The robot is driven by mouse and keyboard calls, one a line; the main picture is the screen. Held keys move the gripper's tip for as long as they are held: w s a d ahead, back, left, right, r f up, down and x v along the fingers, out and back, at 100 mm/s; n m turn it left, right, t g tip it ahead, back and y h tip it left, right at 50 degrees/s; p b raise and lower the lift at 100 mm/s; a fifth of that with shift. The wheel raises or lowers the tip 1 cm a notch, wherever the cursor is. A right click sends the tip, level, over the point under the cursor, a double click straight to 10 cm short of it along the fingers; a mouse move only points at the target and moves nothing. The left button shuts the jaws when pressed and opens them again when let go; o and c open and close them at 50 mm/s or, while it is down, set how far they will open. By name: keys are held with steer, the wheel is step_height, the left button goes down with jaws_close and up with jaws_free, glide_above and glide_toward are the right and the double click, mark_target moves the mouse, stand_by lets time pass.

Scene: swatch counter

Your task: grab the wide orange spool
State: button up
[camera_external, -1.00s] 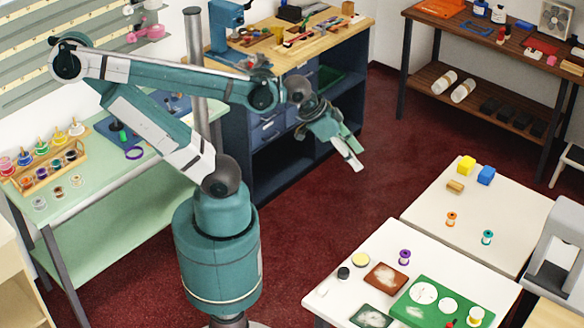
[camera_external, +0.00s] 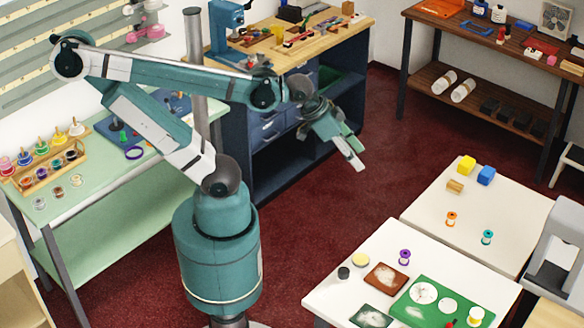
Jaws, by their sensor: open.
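An orange spool (camera_external: 451,219) stands upright on the far white table at the right, left of a teal spool (camera_external: 487,237). My gripper (camera_external: 354,160) is open and empty. It hangs in the air over the red floor, in front of the blue workbench, up and to the left of the orange spool and well apart from it. Other spools in several colours stand in a wooden rack on the green table at the left, and some of them look orange or red, too small to judge their width.
The far white table (camera_external: 421,214) also holds a yellow block (camera_external: 466,166), a blue block (camera_external: 486,176) and a wooden block (camera_external: 455,186). The near white table (camera_external: 330,291) carries a purple spool (camera_external: 404,257) and a green board (camera_external: 410,311).

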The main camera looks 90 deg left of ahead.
steer(key=w, duration=0.1)
steer(key=n+g+b, duration=0.5)
steer(key=n+g, duration=0.2)
steer(key=n, duration=1)
glide_above(452, 216)
step_height(452, 216, down, 28)
steer(key=shift+f, duration=0.25)
steer(key=shift+w+a+f, duration=0.1)
steer(key=shift+f, duration=0.3)
steer(key=shift+f, duration=1.25)
